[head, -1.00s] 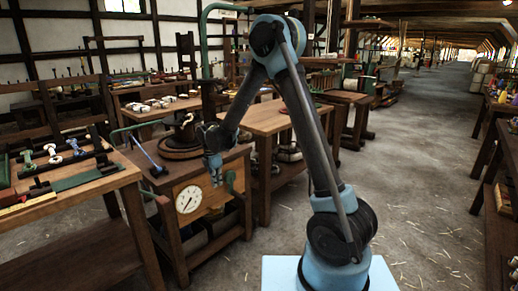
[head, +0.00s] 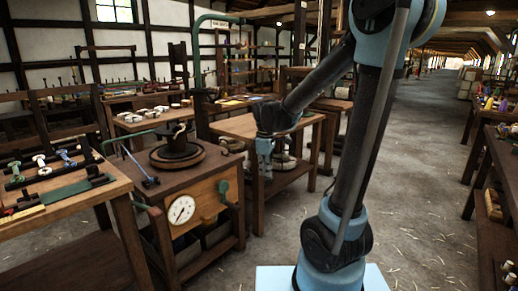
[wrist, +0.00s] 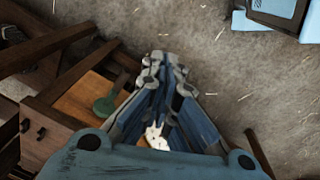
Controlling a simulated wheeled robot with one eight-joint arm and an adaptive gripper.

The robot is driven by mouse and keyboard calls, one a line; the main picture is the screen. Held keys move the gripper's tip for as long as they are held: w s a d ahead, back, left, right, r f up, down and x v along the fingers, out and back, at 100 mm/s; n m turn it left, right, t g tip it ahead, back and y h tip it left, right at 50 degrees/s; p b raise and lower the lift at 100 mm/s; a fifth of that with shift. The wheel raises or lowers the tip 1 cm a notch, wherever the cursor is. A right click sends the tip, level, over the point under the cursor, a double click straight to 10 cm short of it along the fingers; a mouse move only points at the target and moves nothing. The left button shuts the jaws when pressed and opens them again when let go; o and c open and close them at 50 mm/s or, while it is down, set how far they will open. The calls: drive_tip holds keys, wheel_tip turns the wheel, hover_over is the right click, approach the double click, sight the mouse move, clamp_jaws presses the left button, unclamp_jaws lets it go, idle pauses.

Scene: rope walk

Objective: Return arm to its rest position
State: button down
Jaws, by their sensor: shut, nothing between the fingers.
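My gripper (head: 265,160) hangs at the end of my blue and black arm, pointing down in the head view. It is in front of the light wooden bench and to the right of the dial cabinet (head: 200,203). In the wrist view my gripper (wrist: 166,62) has its fingers together and empty, above the straw-strewn floor. The cabinet front and a green handle (wrist: 106,105) show beside it at the left.
A workbench with tools (head: 75,195) stands at the left. A round dark stand (head: 178,152) sits on the cabinet. Shelving (head: 503,185) lines the right edge. The aisle floor (head: 425,170) between is clear apart from straw.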

drive_tip(key=s+d+f+m, duration=0.2)
drive_tip(key=s+d+m, duration=0.5)
drive_tip(key=s, duration=0.3)
drive_tip(key=s+d+f+m+t, duration=0.1)
drive_tip(key=s+d+f+m, duration=0.1)
drive_tip(key=s+d+m, duration=0.4)
drive_tip(key=s+d, duration=0.3)
drive_tip(key=s, duration=0.2)
drive_tip(key=shift+s+d+f+m, duration=0.2)
drive_tip(key=shift+s+f+m, duration=0.1)
drive_tip(key=shift+f+m, duration=0.1)
drive_tip(key=shift+w+f, duration=0.2)
drive_tip(key=shift+w, duration=0.25)
